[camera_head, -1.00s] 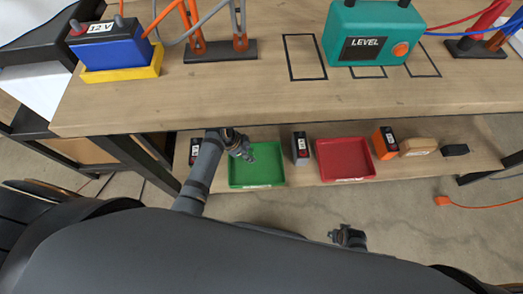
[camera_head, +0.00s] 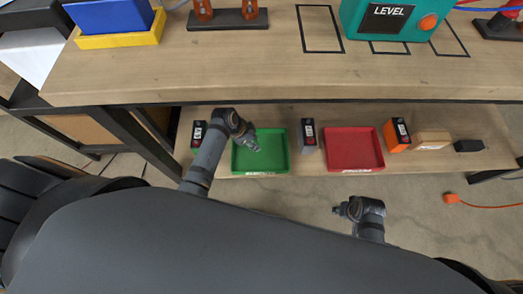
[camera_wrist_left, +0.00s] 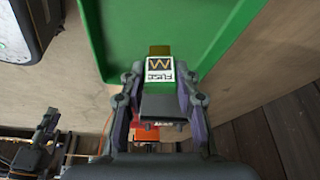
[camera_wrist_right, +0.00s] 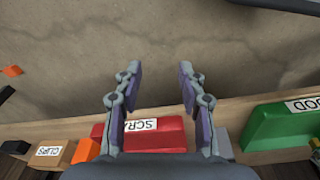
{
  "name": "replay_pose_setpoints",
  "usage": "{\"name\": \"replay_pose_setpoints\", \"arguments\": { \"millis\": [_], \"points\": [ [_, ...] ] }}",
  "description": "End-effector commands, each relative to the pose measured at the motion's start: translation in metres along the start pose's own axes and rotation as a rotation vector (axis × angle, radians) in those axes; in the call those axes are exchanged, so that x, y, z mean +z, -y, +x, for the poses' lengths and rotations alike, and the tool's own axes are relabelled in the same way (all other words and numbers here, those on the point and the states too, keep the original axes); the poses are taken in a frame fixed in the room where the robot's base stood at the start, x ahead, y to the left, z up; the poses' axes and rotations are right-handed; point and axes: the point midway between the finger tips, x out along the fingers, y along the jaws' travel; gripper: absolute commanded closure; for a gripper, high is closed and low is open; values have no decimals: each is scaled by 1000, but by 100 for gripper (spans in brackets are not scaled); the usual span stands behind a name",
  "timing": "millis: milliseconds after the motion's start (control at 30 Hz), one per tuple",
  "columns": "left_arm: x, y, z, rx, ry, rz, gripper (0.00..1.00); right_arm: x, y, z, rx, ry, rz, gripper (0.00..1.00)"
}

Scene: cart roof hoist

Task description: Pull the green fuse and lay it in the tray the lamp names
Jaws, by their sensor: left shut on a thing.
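My left gripper (camera_head: 253,142) is over the green tray (camera_head: 285,151) on the lower shelf. In the left wrist view it is shut on the green fuse (camera_wrist_left: 159,88), which has a white FUSE label and a brownish end pointing at the tray (camera_wrist_left: 150,15). I cannot tell whether the fuse touches the tray. The red tray (camera_head: 380,152) stands to the right; its label reads SCRA in part in the right wrist view (camera_wrist_right: 158,135). The green tray's label there shows OOD. My right gripper (camera_head: 343,209) is low in front of the shelf, open and empty. I cannot make out a lamp.
A dark grey block (camera_head: 307,135) stands between the trays. An orange block (camera_head: 397,136), a tan CLIPS box (camera_head: 431,141) and a black block (camera_head: 468,146) lie to the right. Above, the bench (camera_head: 200,75) overhangs, with the teal LEVEL box (camera_head: 360,20) on it.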

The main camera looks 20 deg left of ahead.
Motion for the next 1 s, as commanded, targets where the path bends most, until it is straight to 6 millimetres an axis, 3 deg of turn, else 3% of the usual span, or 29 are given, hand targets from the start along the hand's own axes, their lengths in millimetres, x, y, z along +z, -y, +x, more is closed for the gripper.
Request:
{"name": "replay_pose_setpoints", "arguments": {
  "millis": [433,867,900,1000],
  "points": [
    [8,0,20,-1,-1,0,100,-6,14,-66,-32,-2,-15,60],
    [9,0,22,-1,-1,0,100,-5,16,-80,-37,0,-19,60],
    [9,0,22,-1,-1,0,66,-5,16,-80,-37,0,-18,60],
    [9,0,22,-1,-1,0,53,-5,16,-80,-37,0,-18,60]
  ]
}}
